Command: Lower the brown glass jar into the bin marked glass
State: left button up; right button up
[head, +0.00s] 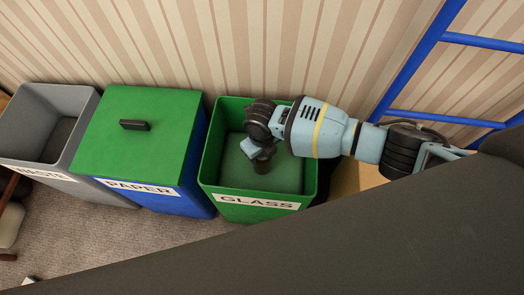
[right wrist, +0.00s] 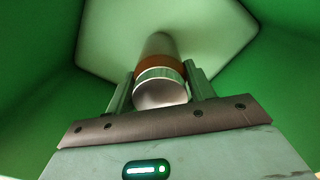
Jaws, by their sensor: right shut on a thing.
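The green bin marked GLASS (head: 210,165) stands open in the head view, at the right end of a row of bins. My right gripper (head: 262,160) points down inside its mouth. In the right wrist view my right gripper (right wrist: 160,92) is shut on the brown glass jar (right wrist: 160,62), with a finger on each side of it. The jar shows a pale rim and a brown band, with the pale bin floor beyond it. The gap between jar and floor is hard to judge. My left gripper is not in view.
A blue PAPER bin with a closed green lid (head: 140,150) stands left of the glass bin. A grey open WASTE bin (head: 30,150) is at the far left. A blue ladder (head: 410,75) leans at the right by the striped wall.

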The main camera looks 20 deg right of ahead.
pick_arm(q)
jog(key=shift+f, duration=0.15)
pick_arm(e)
jog(key=shift+f, duration=0.15)
jog(key=o, duration=1.2)
jog(key=shift+o, duration=0.2)
notch_tip(320, 180, up, 7)
jog(key=shift+f+p, duration=0.2)
jog(key=shift+p, duration=0.7)
jog(key=shift+r, duration=0.6)
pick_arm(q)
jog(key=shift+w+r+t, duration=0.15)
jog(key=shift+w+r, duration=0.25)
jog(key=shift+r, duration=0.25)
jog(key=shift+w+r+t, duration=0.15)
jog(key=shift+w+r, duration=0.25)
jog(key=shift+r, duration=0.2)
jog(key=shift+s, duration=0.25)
